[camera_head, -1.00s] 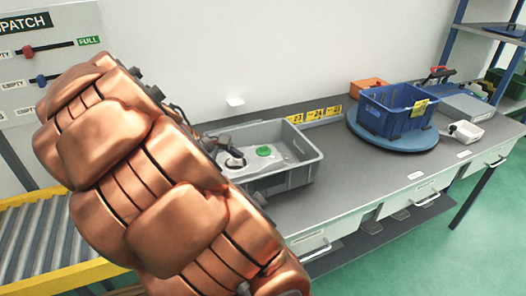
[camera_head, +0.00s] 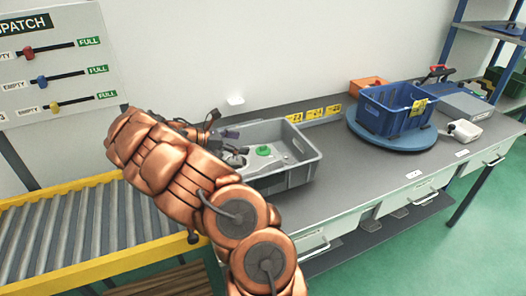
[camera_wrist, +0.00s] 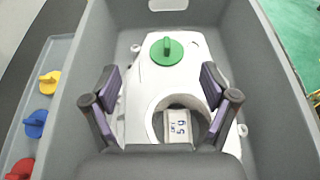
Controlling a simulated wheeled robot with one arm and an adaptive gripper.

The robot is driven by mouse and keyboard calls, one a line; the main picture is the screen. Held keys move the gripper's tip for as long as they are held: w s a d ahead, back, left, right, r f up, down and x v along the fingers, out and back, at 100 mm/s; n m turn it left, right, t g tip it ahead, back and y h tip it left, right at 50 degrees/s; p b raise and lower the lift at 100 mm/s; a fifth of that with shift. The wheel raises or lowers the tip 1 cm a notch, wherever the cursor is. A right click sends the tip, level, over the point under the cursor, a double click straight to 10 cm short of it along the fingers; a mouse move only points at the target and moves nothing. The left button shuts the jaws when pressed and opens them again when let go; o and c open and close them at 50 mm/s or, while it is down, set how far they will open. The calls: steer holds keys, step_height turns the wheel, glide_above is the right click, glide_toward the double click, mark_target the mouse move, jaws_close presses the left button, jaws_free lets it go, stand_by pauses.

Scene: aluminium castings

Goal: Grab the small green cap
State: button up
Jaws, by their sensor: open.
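The small green cap (camera_head: 263,151) is round with a raised grip bar. In the wrist view the green cap (camera_wrist: 167,50) sits on a light grey casting (camera_wrist: 190,78), ahead of a round opening. The casting lies in a grey tote (camera_head: 300,175) on the bench. My gripper (camera_wrist: 160,76) is open, with its fingers spread over the casting and nothing between them touching the cap. The cap is just beyond the fingertips. In the head view my arm hides the tote's left part and most of my gripper.
In the wrist view, yellow (camera_wrist: 48,82), blue (camera_wrist: 36,123) and red caps (camera_wrist: 20,169) lie on a pale strip left of the tote. The tote walls rise around the casting. A blue crate (camera_head: 393,110) stands on a round blue turntable (camera_head: 420,139) to the right. Bench between is clear.

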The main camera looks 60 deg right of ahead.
mark_target(260, 148)
steer(key=p+x, duration=0.1)
steer(key=x, duration=0.2)
steer(key=shift+s+f, duration=0.1)
steer(key=shift+s, duration=0.15)
steer(key=shift+a+f+p+x, duration=0.15)
steer(key=shift+p+x, duration=0.25)
steer(key=shift+x, duration=0.55)
steer(key=shift+a+f+p+x, duration=0.15)
steer(key=shift+p+x, duration=0.2)
steer(key=shift+x, duration=0.65)
steer(key=shift+s, duration=0.1)
steer(key=shift+c, duration=0.2)
steer(key=c, duration=0.8)
